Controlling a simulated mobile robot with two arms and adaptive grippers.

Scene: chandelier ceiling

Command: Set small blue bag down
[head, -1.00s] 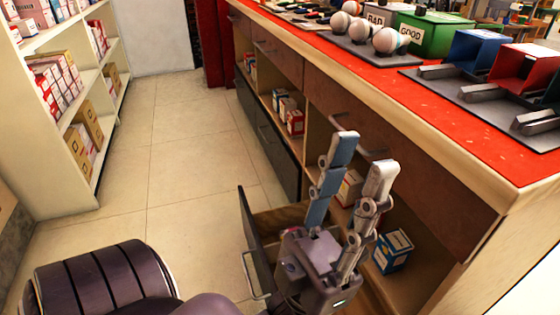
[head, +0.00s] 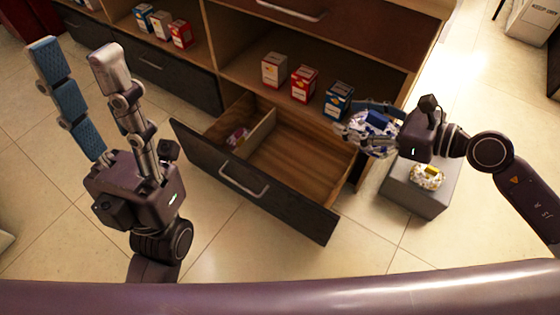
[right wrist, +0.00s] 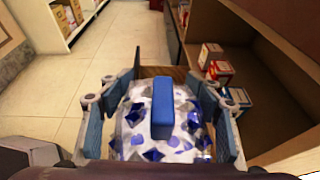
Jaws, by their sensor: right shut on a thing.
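The small blue bag (head: 372,137) is white with blue patches. My right gripper (head: 368,128) is shut on it and holds it above the right end of the open drawer (head: 290,152). In the right wrist view the bag (right wrist: 150,135) fills the space between the fingers of the right gripper (right wrist: 160,115), with a blue block-like part on top. My left gripper (head: 75,95) stands open and empty at the left, fingers pointing up, apart from the drawer.
A grey box (head: 405,190) on the floor carries a yellow-and-white bag (head: 428,175). Small boxes (head: 305,82) stand on the shelf above the drawer. Floor at front is clear.

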